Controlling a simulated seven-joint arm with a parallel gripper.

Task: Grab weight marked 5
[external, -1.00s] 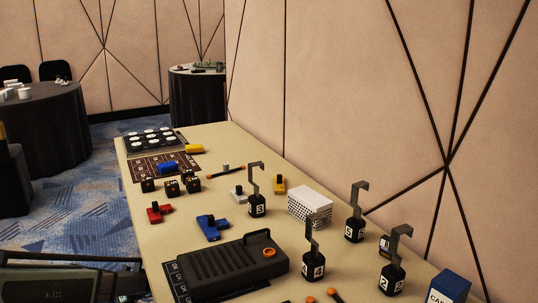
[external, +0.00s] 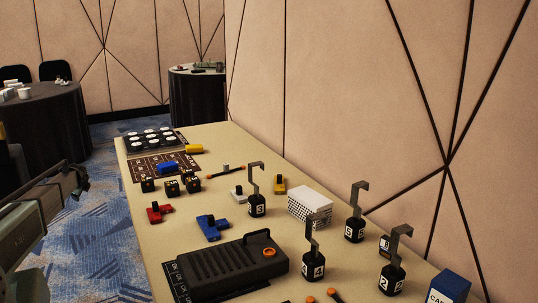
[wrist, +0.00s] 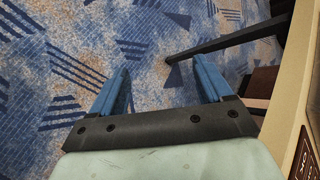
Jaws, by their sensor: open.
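Several black weights with hooks stand upright on the table. The one whose label looks like 5 (external: 355,228) is toward the wall, right of a patterned white box; the digit is small. Others read about 3 (external: 257,206), 4 (external: 313,265) and 2 (external: 393,276). My gripper (external: 76,178) is at the left of the external view, off the table's left side and far from the weights. In the wrist view my gripper (wrist: 162,68) has its two blue fingers apart with nothing between them, above the carpet. No weight shows in that view.
The table (external: 240,146) also holds a dark ridged case (external: 225,265), a blue block (external: 213,228), a red block (external: 159,212), black cubes and a white box (external: 310,205). A blue box (external: 448,288) stands at the near right. The wall runs along the table's right side.

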